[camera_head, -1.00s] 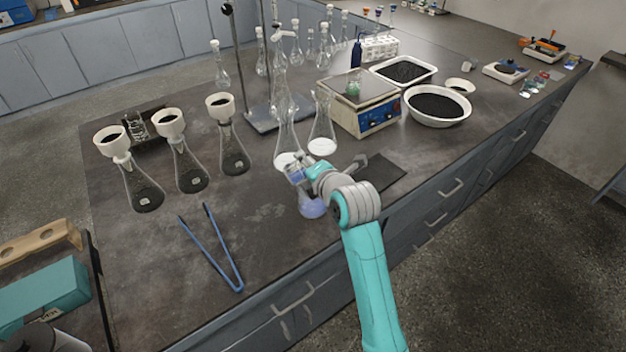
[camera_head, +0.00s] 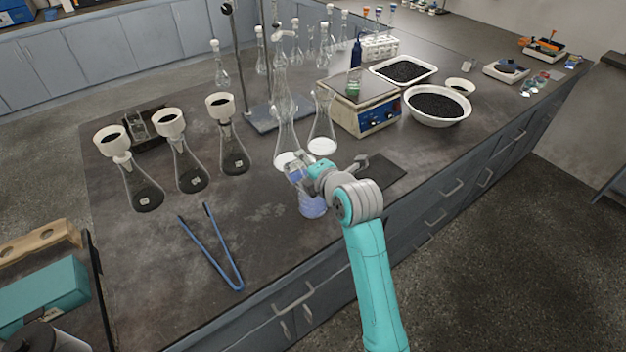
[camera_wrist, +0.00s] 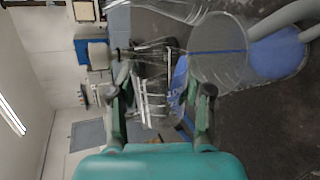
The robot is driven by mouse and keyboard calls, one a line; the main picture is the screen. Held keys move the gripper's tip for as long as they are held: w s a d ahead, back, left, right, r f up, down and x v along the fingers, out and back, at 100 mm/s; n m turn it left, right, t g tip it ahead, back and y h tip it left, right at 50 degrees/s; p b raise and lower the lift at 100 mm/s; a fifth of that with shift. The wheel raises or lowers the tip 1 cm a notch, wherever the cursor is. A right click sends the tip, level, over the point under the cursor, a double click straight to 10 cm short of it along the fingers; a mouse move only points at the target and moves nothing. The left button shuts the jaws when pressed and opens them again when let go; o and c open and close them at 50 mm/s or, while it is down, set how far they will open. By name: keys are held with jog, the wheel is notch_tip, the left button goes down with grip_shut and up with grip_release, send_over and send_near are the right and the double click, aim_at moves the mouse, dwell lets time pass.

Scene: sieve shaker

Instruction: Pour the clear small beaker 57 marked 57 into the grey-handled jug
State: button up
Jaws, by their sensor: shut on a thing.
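My gripper (camera_wrist: 158,92) is shut on a clear small beaker (camera_wrist: 152,98) with graduation marks. No number 57 is readable on it. In the head view my gripper (camera_head: 298,168) hides most of the beaker. The clear jug (camera_head: 313,205) stands on the bench just below my gripper and holds blue liquid. In the wrist view the jug (camera_wrist: 218,62) is right beside the beaker, with its grey handle (camera_wrist: 284,18) at the upper right. A blue patch shows where beaker and jug overlap. I cannot tell the beaker's exact tilt or whether the two touch.
Two flasks with white contents (camera_head: 322,146) stand close behind the jug. A balance (camera_head: 365,118) is behind to the right, and a dark mat (camera_head: 385,174) lies right. Blue tongs (camera_head: 214,252) and several funnel-topped flasks (camera_head: 192,178) are left. The bench front is mostly clear.

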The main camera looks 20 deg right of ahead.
jog(key=shift+d+r+m+y, duration=0.2)
jog(key=shift+m+y, duration=0.1)
jog(key=shift+m, duration=0.2)
dwell(1.6)
